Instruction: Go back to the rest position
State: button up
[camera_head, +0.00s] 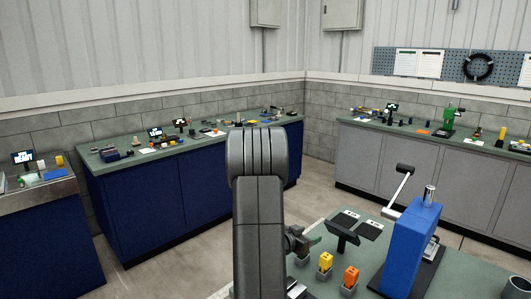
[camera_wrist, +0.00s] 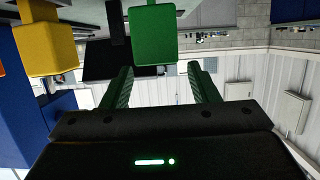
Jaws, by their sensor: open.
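My gripper (camera_head: 306,242) shows low in the head view, partly behind my arm, over the near green-topped bench (camera_head: 420,292). In the wrist view my gripper (camera_wrist: 160,70) has its two dark green fingers spread apart, with nothing between them. A green block (camera_wrist: 153,34) stands just beyond the fingertips; I cannot tell its exact distance. A yellow block (camera_wrist: 46,48) is to its left in the wrist view. In the head view a yellow block (camera_head: 326,261) and an orange block (camera_head: 350,276) sit in small grey holders.
A blue press-like machine (camera_head: 408,245) with a lever stands to the right of the gripper on the near bench. A black stand (camera_head: 342,233) is close by. Blue cabinets (camera_head: 150,205) and grey cabinets (camera_head: 420,178) line the walls, with clear floor (camera_head: 315,190) between.

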notch_tip(320, 180, up, 2)
dwell(0.5)
